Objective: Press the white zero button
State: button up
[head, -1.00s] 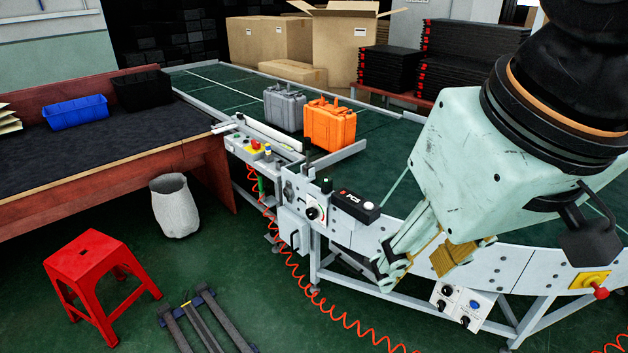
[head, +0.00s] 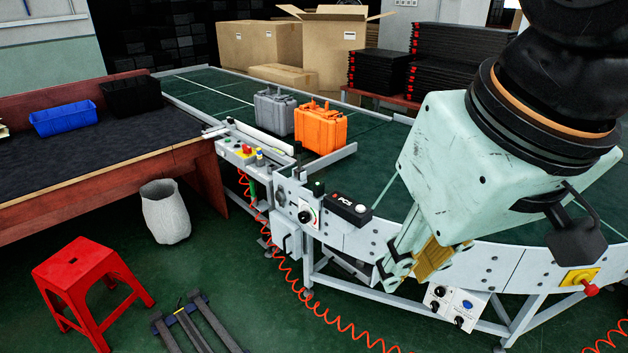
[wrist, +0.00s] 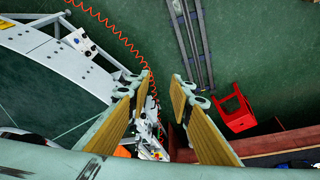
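A black box marked PCE (head: 349,210) sits on the near edge of the conveyor in the head view. A small white round button (head: 361,208) shows at its right end; no zero mark can be read on it. My gripper (head: 386,273) hangs to the right of and nearer than the box, pointing down and apart from it. In the wrist view my gripper (wrist: 162,78) is open, with its two yellow-padded fingers apart and nothing between them. The white button cannot be made out in the wrist view.
A knob panel (head: 306,213) is left of the black box. A grey case (head: 275,111) and an orange case (head: 321,129) stand on the conveyor (head: 215,93). A yellow-and-red switch (head: 581,281) and a lower control box (head: 455,306) are at right. A red stool (head: 82,275) stands on the floor.

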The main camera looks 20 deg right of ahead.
grip_shut()
dwell(1.1)
